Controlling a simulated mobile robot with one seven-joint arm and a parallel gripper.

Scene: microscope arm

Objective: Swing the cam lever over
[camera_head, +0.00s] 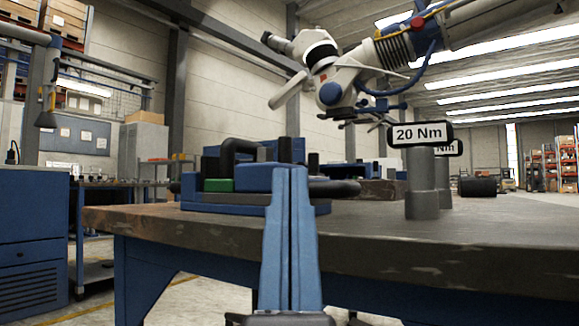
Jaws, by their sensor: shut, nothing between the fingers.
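My gripper (290,175) reaches up from the bottom middle, its two long blue fingers pressed together with nothing between them. Its tips overlap a blue clamp-like fixture (260,178) on the table in this view. I cannot tell whether they touch it. The fixture has a green block (218,185) and a black arched handle (238,150). A black bar with a rounded end (338,188) sticks out to the right, partly behind my fingers. It looks like a lever, but I cannot tell for sure that it is the cam lever.
The worn dark tabletop (450,235) has bare room at the front right. A grey post (422,185) stands there with a "20 Nm" sign (421,134), a second labelled post behind. A black cylinder (477,186) lies farther right. A white-and-blue jointed arm (350,75) hangs above.

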